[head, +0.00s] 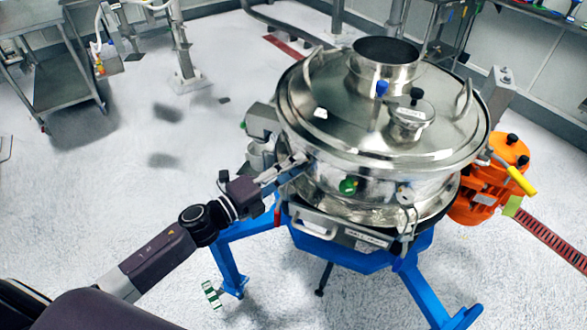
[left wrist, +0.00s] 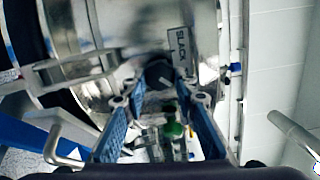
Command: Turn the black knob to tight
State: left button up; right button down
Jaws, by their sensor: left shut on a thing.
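The steel sifter (head: 330,165) stands on a blue frame, with its round lid on top. My left gripper (head: 293,167) reaches in from the left to the sifter's left side, below the lid rim. In the left wrist view my left gripper (left wrist: 158,88) has its two blue-padded fingers on either side of the dark round knob (left wrist: 158,74) and is shut on it. A plate reading SLACK (left wrist: 180,48) is beside the knob. The knob is hidden in the head view, and its turn angle cannot be told. My right gripper is in neither view.
An orange motor unit (head: 480,190) is at the sifter's right side. A blue leg (head: 226,262) of the frame stands below my left gripper. A steel cart (head: 62,88) is at the far left. The floor between is clear.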

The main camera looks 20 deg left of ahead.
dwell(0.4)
pick_arm(q)
jog(key=o, duration=1.2)
jog(key=shift+c, duration=0.2)
jog(key=v, duration=1.2)
